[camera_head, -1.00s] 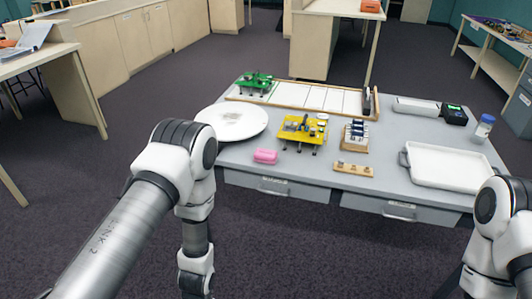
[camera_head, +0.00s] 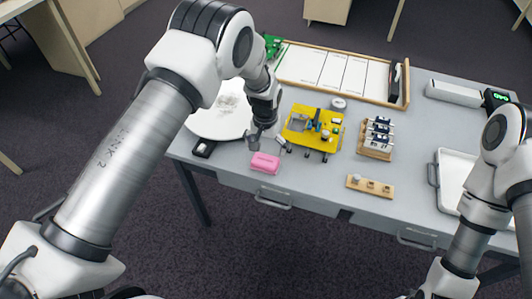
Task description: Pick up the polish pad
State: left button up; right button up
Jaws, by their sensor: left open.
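A small pink block, which looks like the polish pad (camera_head: 265,163), lies near the front edge of the grey table (camera_head: 328,192). My left gripper (camera_head: 268,147) points down just behind and above it, with its fingers spread apart and nothing between them. I cannot tell whether the fingers touch the pad. My right arm comes in at the right edge, and its gripper is out of view.
A white plate (camera_head: 207,123) is left of my left gripper, and a yellow board (camera_head: 299,137) is close on its right. A rack of vials (camera_head: 376,151), a wooden strip (camera_head: 352,185) and a white tray (camera_head: 447,160) are further right.

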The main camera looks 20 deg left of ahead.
aim_at(265, 160)
pick_arm(q)
jog(key=shift+s+f+p, duration=0.2)
jog(key=shift+f, duration=0.3)
jog(key=shift+s+f+p, duration=0.15)
jog(key=shift+f+p, duration=0.05)
jog(key=shift+f, duration=0.25)
jog(key=f, duration=0.1)
jog(key=f+p, duration=0.1)
jog(key=f, duration=0.1)
jog(key=w+f, duration=0.1)
jog(key=f, duration=0.1)
jog(key=shift+a, duration=0.1)
jog(key=shift+f, duration=0.1)
jog(key=shift+s, duration=0.25)
jog(key=shift+c, duration=0.7)
jog(key=c, duration=0.7)
jog(key=shift+r, duration=0.2)
